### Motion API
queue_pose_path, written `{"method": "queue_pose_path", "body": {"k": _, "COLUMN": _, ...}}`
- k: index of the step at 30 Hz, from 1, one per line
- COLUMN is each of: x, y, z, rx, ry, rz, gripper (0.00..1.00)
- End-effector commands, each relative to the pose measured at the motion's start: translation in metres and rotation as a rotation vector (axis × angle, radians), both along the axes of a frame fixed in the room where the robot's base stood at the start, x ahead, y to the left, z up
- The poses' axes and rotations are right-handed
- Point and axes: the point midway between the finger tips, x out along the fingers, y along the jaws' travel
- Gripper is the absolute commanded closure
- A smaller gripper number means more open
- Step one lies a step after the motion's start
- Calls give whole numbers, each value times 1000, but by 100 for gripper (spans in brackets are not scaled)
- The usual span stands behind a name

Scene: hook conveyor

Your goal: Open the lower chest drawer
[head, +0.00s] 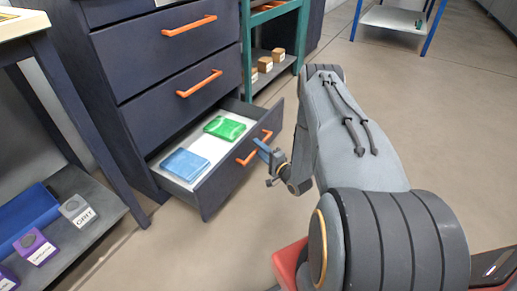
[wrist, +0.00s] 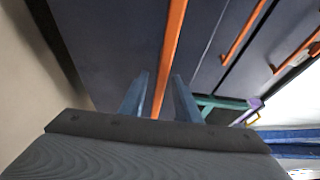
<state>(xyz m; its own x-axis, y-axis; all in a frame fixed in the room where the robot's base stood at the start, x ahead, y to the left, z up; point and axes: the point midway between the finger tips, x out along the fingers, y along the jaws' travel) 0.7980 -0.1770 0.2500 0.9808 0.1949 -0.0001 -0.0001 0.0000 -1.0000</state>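The dark chest (head: 165,60) stands at the left in the head view. Its lower drawer (head: 205,196) is pulled out, showing a pale inside with a blue packet (head: 185,164) and a green packet (head: 225,128). The drawer's orange handle (head: 247,158) is on its front. My gripper (head: 262,148) is close in front of this handle. In the wrist view, an orange handle (wrist: 173,50) runs lengthwise between the two blue fingers (wrist: 161,80), with gaps showing on both sides. The fingers are apart; contact with the handle cannot be told.
Two upper drawers with orange handles (head: 189,26) (head: 199,83) are shut. A bench (head: 70,215) with a blue bin and small labelled boxes is at the left. A green shelf (head: 272,60) with small boxes stands behind. The floor (head: 430,110) at the right is clear.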

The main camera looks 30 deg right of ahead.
Motion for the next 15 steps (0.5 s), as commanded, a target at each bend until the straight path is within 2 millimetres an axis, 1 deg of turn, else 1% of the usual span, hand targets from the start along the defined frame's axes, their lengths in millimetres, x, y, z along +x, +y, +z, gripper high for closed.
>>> {"method": "queue_pose_path", "body": {"k": 2, "x": -4, "y": -1, "z": 0, "rx": 1, "ry": 1, "rz": -1, "gripper": 70}}
{"method": "queue_pose_path", "body": {"k": 5, "x": -15, "y": -4, "z": 0, "rx": 2, "ry": 2, "rz": -3, "gripper": 70}}
{"method": "queue_pose_path", "body": {"k": 12, "x": -54, "y": -11, "z": 1, "rx": 3, "ry": 2, "rz": -3, "gripper": 70}}
{"method": "queue_pose_path", "body": {"k": 15, "x": -66, "y": -14, "z": 1, "rx": 1, "ry": 1, "rz": -2, "gripper": 70}}
